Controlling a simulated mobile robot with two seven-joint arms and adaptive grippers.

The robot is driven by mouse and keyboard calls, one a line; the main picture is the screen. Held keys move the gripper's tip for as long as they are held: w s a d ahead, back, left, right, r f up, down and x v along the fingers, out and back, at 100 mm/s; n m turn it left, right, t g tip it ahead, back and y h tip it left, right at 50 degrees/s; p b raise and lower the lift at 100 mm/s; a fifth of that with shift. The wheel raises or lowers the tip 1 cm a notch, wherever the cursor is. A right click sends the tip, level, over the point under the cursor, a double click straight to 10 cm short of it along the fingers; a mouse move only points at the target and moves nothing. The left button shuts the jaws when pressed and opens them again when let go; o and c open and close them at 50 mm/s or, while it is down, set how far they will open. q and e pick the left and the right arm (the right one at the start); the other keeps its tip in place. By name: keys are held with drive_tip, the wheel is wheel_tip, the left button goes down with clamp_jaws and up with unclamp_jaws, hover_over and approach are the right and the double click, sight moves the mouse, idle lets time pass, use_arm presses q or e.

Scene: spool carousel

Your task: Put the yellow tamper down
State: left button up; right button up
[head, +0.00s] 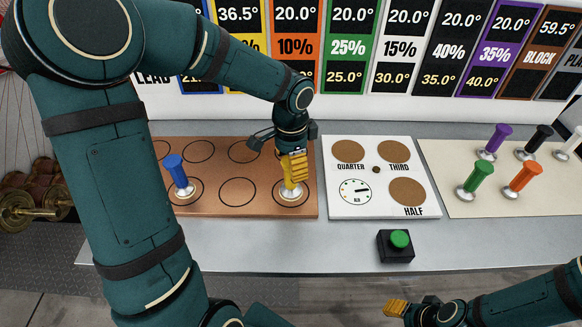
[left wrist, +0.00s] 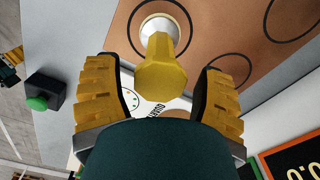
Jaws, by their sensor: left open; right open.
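The yellow tamper (left wrist: 160,68) stands on the brown board (head: 225,205) in its front right ring, its pale base (head: 291,191) showing in the head view. It looks upright, with its handle mostly hidden behind my fingers in the head view. My left gripper (head: 293,168) is open around the handle. In the left wrist view the yellow finger pads (left wrist: 160,92) are spread on both sides of the handle with gaps. My right gripper (head: 397,308) is open and empty at the bottom right of the head view, away from the tampers.
A blue tamper (head: 177,175) stands on the brown board's left. A white panel (head: 375,211) with discs and a dial lies to the right. Beyond it, several tampers stand on a cream mat (head: 465,206). A green button (head: 400,239) sits at the front on the grey counter.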

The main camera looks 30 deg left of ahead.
use_arm(q)
wheel_tip(320, 180, up, 9)
drive_tip(key=shift+r+p, duration=0.1)
drive_tip(key=shift+p, duration=0.7)
